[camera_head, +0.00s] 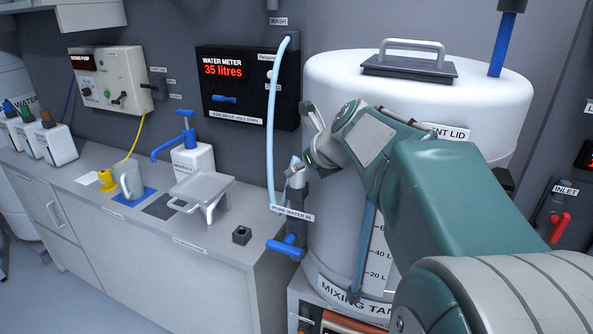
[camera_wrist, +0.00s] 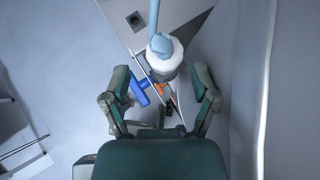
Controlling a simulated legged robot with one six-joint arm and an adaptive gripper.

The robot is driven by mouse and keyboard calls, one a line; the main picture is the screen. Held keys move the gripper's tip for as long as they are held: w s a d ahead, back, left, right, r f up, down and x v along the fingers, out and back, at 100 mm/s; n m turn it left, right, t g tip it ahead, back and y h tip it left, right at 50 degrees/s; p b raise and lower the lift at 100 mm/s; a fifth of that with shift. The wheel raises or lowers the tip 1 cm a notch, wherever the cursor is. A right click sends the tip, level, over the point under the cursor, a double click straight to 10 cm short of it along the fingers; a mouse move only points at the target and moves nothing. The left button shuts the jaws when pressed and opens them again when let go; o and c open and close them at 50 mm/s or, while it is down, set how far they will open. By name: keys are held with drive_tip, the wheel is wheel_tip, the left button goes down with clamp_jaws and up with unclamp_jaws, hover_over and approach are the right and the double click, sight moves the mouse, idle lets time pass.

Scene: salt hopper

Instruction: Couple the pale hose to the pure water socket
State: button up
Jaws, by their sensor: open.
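The pale blue hose (camera_head: 271,120) hangs from beside the water meter and loops down to the pure water socket (camera_head: 297,187) on the mixing tank's left side. In the wrist view, the hose (camera_wrist: 157,18) ends in a white collar (camera_wrist: 165,50) above the socket's fitting. I cannot tell whether the collar is fully seated. My gripper (camera_head: 310,148) is beside the socket; in the wrist view, its fingers (camera_wrist: 162,80) are spread apart, one on each side of the collar's line, with clear gaps. The blue valve handle (camera_head: 287,247) is below the "PURE WATER IN" label.
The mixing tank (camera_head: 335,80) stands close on the right, partly behind my arm. The water meter (camera_head: 235,108) reads 35 litres. The counter (camera_head: 150,238) holds a jug (camera_head: 130,180), a pump bottle (camera_head: 192,162) and a small stand (camera_head: 202,190). A red inlet valve (camera_head: 559,225) is far right.

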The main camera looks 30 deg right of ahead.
drive_tip(key=shift+d+v, duration=0.25)
drive_tip(key=shift+v, duration=0.9)
drive_tip(key=shift+r, duration=0.1)
drive_tip(key=v, duration=0.7)
drive_tip(key=shift+s+a+r, duration=0.2)
